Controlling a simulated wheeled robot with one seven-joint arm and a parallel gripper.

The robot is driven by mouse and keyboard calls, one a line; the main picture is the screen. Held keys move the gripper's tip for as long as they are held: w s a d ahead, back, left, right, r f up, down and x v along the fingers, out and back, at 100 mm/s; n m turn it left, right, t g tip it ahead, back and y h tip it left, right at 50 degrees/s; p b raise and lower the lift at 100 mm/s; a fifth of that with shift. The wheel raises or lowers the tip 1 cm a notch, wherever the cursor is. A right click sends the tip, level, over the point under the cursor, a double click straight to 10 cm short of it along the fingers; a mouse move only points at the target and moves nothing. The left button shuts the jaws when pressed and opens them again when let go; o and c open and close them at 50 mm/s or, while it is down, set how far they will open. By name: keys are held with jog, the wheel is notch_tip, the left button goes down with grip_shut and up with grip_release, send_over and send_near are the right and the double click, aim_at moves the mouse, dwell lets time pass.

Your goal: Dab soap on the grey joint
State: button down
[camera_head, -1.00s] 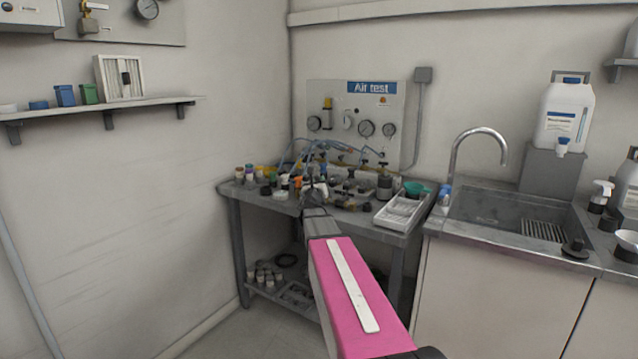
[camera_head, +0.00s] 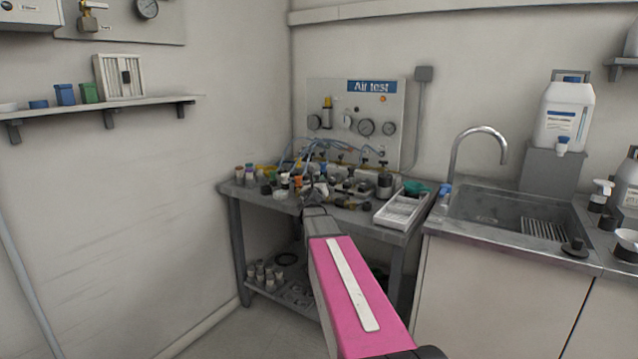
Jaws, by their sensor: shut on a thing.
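My pink arm reaches from the bottom of the picture to the grey metal workbench (camera_head: 408,238) in the corner. My gripper (camera_head: 314,192) is small and far off, over the front middle of the bench top, among the fittings. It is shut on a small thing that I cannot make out. Small fittings, valves and blue hoses crowd the bench below the "Air test" panel (camera_head: 339,95). I cannot tell which fitting is the grey joint, nor whether the held thing touches one. I cannot make out soap for certain; a green bowl (camera_head: 416,188) stands at the bench's right.
A white tray (camera_head: 385,217) lies at the bench's right front. Small coloured-cap containers (camera_head: 244,172) stand at its left end. A sink (camera_head: 480,213) with a tall tap (camera_head: 456,150) adjoins on the right. A wall shelf (camera_head: 150,104) is on the left.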

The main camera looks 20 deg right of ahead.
jog(key=shift+r, duration=3.5)
